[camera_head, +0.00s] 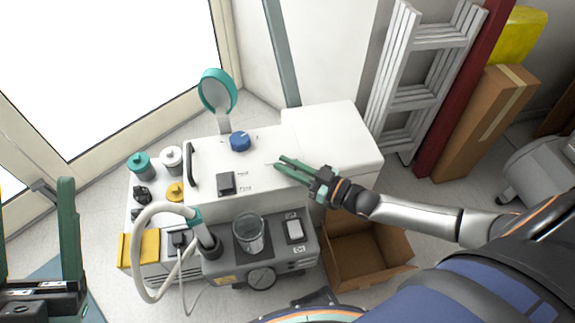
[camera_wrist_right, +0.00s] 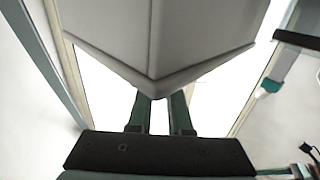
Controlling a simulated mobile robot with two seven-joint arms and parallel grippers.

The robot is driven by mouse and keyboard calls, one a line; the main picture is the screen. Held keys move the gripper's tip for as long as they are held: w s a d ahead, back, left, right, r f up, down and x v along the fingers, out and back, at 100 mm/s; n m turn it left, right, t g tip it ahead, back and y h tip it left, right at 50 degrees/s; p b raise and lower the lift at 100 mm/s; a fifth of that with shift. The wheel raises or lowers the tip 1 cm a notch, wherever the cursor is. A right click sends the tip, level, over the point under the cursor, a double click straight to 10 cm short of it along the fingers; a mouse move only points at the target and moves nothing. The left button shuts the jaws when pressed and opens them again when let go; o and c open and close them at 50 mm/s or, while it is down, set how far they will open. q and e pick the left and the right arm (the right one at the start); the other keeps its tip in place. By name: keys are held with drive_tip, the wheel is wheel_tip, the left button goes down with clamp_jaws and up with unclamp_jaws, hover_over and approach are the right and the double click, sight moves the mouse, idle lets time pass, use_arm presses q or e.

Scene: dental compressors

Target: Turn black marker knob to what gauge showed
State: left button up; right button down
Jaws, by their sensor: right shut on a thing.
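My right gripper (camera_head: 277,165) is over the white top panel of the compressor unit (camera_head: 210,160). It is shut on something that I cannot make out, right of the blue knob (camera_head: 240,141). In the right wrist view its two green fingers (camera_wrist_right: 160,108) run behind a white box corner, so the tips are hidden. A dark round dial (camera_head: 262,278) is on the unit's front. A round teal-rimmed disc (camera_head: 217,91) stands at the back; no reading is legible, and I cannot tell whether it is the gauge. My left gripper (camera_head: 34,190) is open and empty at the left edge.
A black square switch (camera_head: 226,183) and black handle (camera_head: 190,165) are on the panel. A clear jar (camera_head: 249,234) and a pale hose (camera_head: 137,250) are in front. An open cardboard box (camera_head: 375,280) is to the right. A ladder (camera_head: 410,95) leans behind.

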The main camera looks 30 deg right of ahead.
drive_tip(key=c, duration=0.8)
unclamp_jaws()
drive_tip(key=shift+c, duration=0.2)
use_arm(q)
wheel_tip(320, 180, up, 3)
drive_tip(key=p, duration=0.3)
drive_tip(key=shift+s+a+r, duration=0.1)
drive_tip(key=shift+a, duration=0.05)
use_arm(e)
drive_tip(key=v, duration=1.2)
drive_tip(key=shift+s+d, duration=0.15)
drive_tip(key=shift+s, duration=0.05)
use_arm(q)
drive_tip(key=shift+m, duration=0.4)
